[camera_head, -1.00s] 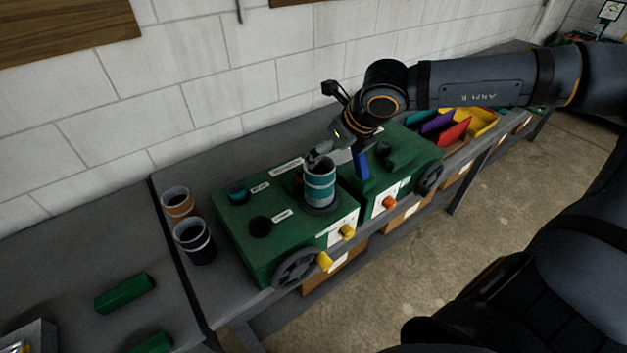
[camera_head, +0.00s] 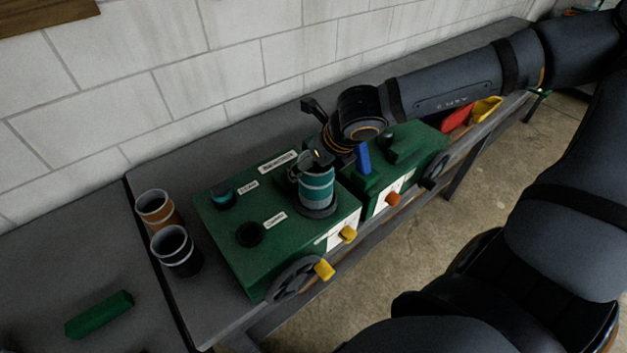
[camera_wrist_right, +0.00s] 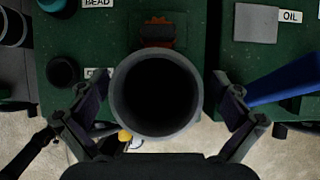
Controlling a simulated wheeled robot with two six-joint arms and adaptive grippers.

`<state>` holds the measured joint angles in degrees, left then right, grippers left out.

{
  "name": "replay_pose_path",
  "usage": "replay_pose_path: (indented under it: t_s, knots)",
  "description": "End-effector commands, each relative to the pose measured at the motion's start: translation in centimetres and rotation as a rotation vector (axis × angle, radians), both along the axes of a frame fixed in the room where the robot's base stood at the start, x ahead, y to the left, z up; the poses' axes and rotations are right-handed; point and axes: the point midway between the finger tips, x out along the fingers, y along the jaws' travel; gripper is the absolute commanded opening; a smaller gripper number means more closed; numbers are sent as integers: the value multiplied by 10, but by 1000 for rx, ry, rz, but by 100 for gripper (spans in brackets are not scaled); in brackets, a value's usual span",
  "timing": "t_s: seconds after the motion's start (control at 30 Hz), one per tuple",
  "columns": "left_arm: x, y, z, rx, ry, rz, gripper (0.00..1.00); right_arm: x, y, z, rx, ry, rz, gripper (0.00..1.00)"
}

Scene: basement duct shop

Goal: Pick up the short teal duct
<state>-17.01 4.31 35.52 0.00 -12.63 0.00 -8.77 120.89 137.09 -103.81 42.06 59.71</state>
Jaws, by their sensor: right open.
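The short teal duct (camera_head: 317,188), with pale bands, stands upright on a dark round base on the green machine (camera_head: 225,250). In the right wrist view I look down into its dark round mouth (camera_wrist_right: 158,25), with the grey rim (camera_wrist_right: 118,92) between my fingers. My right gripper (camera_head: 311,170) is at the duct's top. Its fingers (camera_wrist_right: 160,98) are spread on either side of the duct, with small gaps seen from above. Their depth along the wall is hidden. My left gripper is not in view.
An orange-brown duct (camera_head: 158,209) and a black duct (camera_head: 176,252) stand left of the machine. A blue lever (camera_head: 363,158) rises close on the right, near my right finger. Yellow knobs (camera_head: 324,270) and a handwheel (camera_head: 292,280) front the machine. The left bench holds a green block (camera_head: 99,314).

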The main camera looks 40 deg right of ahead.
Motion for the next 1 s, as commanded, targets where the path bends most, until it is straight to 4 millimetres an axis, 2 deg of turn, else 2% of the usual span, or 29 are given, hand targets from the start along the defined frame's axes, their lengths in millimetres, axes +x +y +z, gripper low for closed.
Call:
replay_pose_path:
  t_s: [0.03, 0.07, 0.33, 0.63, 1.0]
  knots:
    - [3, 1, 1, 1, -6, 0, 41, 0, 0, 0, 0, 0, 0, 98]
    - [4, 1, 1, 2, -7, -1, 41, 0, 0, 0, 0, 0, 1, 94]
    - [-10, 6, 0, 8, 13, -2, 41, 0, 0, 0, 0, 1, 0, 58]
    - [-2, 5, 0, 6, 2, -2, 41, -1, 0, 0, 0, 2, 0, 17]
    - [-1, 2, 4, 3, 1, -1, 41, 0, -1, 5, 0, 2, 0, 16]
